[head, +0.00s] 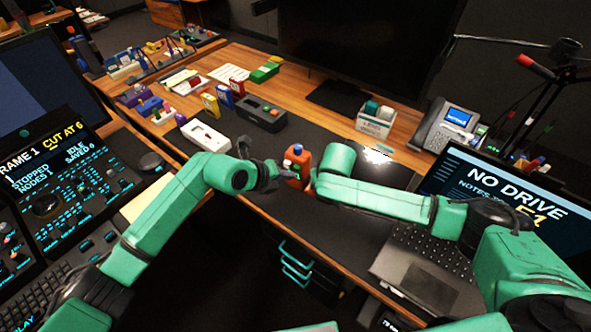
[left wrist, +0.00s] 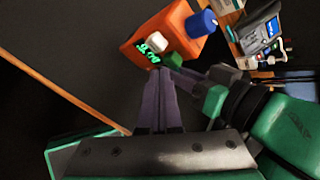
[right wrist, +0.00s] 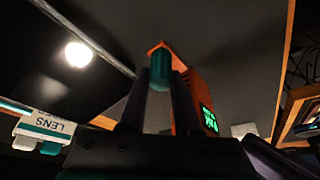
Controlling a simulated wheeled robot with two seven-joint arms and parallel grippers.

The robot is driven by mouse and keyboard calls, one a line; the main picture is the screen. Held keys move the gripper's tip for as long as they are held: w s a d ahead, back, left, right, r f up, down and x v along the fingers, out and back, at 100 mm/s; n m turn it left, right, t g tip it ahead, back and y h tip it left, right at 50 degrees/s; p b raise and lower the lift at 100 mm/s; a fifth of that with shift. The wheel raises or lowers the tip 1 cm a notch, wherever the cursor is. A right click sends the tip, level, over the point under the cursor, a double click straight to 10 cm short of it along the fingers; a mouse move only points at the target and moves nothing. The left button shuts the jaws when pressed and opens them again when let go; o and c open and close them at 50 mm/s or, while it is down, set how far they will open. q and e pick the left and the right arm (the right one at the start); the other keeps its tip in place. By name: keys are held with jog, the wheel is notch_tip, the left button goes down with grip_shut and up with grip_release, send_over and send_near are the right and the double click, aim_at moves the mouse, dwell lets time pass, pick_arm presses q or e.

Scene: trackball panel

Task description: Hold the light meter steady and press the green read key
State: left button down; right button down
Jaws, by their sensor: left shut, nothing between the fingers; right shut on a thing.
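The orange light meter (head: 297,170) stands upright near the desk's front edge, with a blue knob on top. In the left wrist view the meter (left wrist: 150,30) shows a lit green display, a white key, a green key (left wrist: 174,60) and the blue knob (left wrist: 201,23). My left gripper (left wrist: 158,72) is shut and empty, its tips close to the meter's face just below the green key; contact cannot be told. My right gripper (right wrist: 160,85) is shut on the meter, its fingers either side of a teal cylindrical part (right wrist: 160,70). The meter partly hides behind these fingers.
A dark grey box (head: 262,114), a white tray (head: 205,134) and small coloured boxes lie behind on the left. A white bin (head: 375,122), a phone (head: 447,128) and a laptop (head: 425,265) stand to the right. The black mat behind the meter is mostly clear.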

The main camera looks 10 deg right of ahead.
pick_arm(q)
jog(key=shift+s+a, duration=0.25)
jog(key=shift+s, duration=0.05)
jog(key=s+a, duration=0.3)
jog(key=shift+s+a, duration=0.15)
jog(key=shift+s, duration=0.25)
dwell(0.7)
jog(key=w+d+r+v, duration=0.1)
jog(key=v, duration=0.9)
jog(key=shift+r, duration=0.25)
